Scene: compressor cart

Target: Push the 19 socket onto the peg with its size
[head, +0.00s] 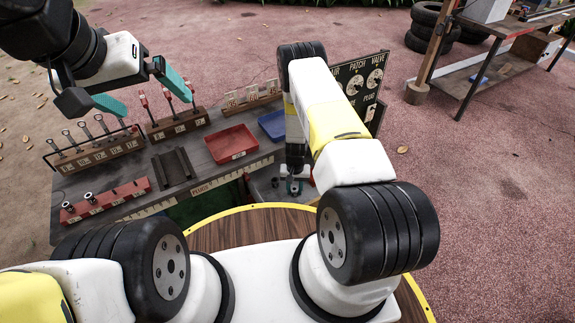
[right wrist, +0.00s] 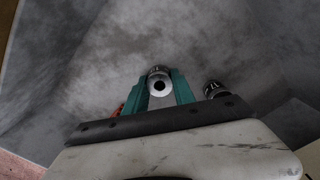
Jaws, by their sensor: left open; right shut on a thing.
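My right gripper (right wrist: 158,88) is shut on a socket (right wrist: 159,79), a silvery ring with a dark hole and a dark marked band; I cannot read its size. In the head view my right gripper (head: 294,186) is low at the right end of the cart, partly behind my own arm. A red rail (head: 104,201) at the cart's left front carries dark sockets (head: 90,198) and pale labels too small to read. I cannot tell which peg is the 19. My left gripper (head: 150,100) is open and empty above the tool racks, left of the cart's middle.
A second socket (right wrist: 214,88) lies just right of the held one in the right wrist view. The cart also bears wooden tool racks (head: 95,153), a dark grooved block (head: 174,167), a red tray (head: 231,144) and a blue tray (head: 271,125). A black panel (head: 360,88) stands behind.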

